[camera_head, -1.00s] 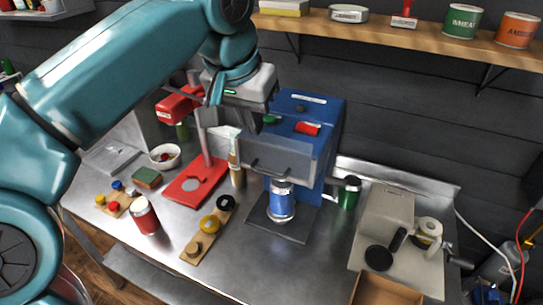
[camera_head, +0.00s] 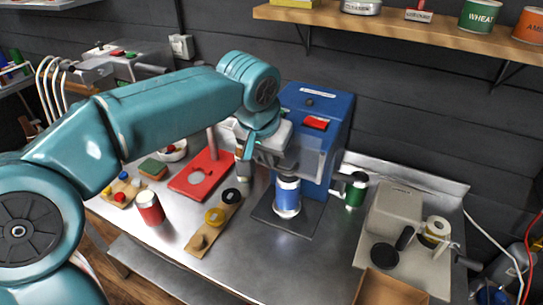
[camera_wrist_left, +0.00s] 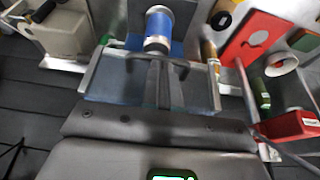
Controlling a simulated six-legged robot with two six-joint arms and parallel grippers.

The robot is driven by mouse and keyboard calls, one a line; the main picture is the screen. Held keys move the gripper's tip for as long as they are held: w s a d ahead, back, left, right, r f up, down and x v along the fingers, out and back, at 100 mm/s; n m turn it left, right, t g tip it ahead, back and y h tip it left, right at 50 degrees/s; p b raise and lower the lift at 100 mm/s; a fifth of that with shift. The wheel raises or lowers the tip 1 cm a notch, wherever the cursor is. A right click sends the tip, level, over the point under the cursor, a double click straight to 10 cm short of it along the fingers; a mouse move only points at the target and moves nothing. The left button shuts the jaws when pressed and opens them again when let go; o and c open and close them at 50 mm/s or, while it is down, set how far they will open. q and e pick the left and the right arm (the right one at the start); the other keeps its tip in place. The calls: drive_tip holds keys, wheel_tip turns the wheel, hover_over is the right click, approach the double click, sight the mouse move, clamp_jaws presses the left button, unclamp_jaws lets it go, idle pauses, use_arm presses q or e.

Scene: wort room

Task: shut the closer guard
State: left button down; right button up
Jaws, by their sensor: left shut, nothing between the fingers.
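The closer is a blue machine (camera_head: 335,112) with a red button on top. Its clear, grey-framed guard (camera_head: 326,160) is across its front, partly hidden by my left gripper (camera_head: 284,164). In the left wrist view the guard (camera_wrist_left: 207,92) lies under my shut fingers (camera_wrist_left: 158,80), which point toward its dark handle (camera_wrist_left: 185,66). Contact cannot be told. A blue and silver can (camera_head: 287,196) stands upright on the closer's base below the guard. It also shows in the wrist view (camera_wrist_left: 158,25) beyond the handle. My right gripper is out of view.
A dark green can (camera_head: 356,190) stands right of the closer. A red stand base (camera_head: 202,175), a wooden strip (camera_head: 212,228) with round pieces and a red can (camera_head: 150,208) are to the left. A beige machine (camera_head: 395,210) is at right. A shelf (camera_head: 400,25) runs above.

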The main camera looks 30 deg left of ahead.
use_arm(q)
wheel_tip(320, 180, down, 13)
drive_tip(key=b, duration=0.9)
drive_tip(key=shift+b, duration=0.3)
drive_tip(key=shift+r, duration=0.1)
